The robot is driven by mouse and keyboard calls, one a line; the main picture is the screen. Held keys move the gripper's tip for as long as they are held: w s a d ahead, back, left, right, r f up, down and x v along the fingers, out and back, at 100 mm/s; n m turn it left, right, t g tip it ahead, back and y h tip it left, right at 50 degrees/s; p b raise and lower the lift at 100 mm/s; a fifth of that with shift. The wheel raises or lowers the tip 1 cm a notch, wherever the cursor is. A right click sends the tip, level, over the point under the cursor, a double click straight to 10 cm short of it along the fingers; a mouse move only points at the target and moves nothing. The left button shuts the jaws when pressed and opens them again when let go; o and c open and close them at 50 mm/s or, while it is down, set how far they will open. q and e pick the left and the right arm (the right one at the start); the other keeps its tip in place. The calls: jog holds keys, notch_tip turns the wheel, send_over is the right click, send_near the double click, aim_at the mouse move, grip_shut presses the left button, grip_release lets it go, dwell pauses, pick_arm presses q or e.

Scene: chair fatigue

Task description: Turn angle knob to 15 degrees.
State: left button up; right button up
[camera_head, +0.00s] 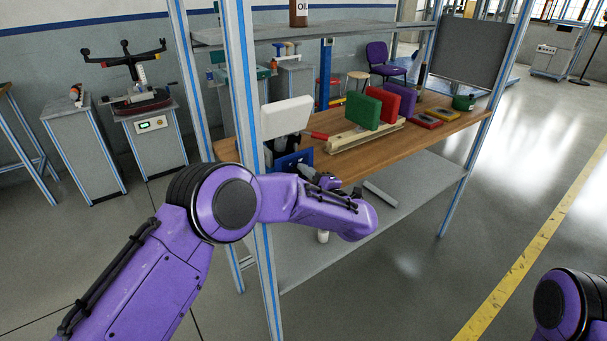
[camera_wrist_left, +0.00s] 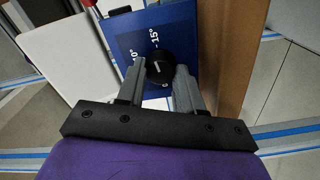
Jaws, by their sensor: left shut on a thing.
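The black round angle knob (camera_wrist_left: 160,67) sits on a blue panel (camera_wrist_left: 120,30) in the left wrist view. A white "15°" label stands just above the knob, and a partly hidden label ending in "0°" is to its left. A short pale mark shows on the knob; its exact angle is hard to read. My left gripper (camera_wrist_left: 161,76) has its two grey fingers on either side of the knob, shut on it. In the head view the blue panel (camera_head: 294,159) is at the bench's left end, and my left arm hides the knob. My right gripper is out of view.
The wooden bench top (camera_head: 430,132) carries a green block (camera_head: 366,112), a purple block (camera_head: 400,98), and red and yellow pieces. A white board (camera_head: 287,117) stands above the blue panel. A blue-striped frame post (camera_head: 243,80) is close to my left arm.

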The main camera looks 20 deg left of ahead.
pick_arm(q)
jog(key=shift+m, duration=0.6)
jog(key=o, duration=1)
jog(key=shift+o, duration=0.2)
jog(key=b+v, duration=0.1)
jog(key=v, duration=0.9)
jog(key=shift+s+d+b, duration=0.2)
jog(key=shift+d+b, duration=0.1)
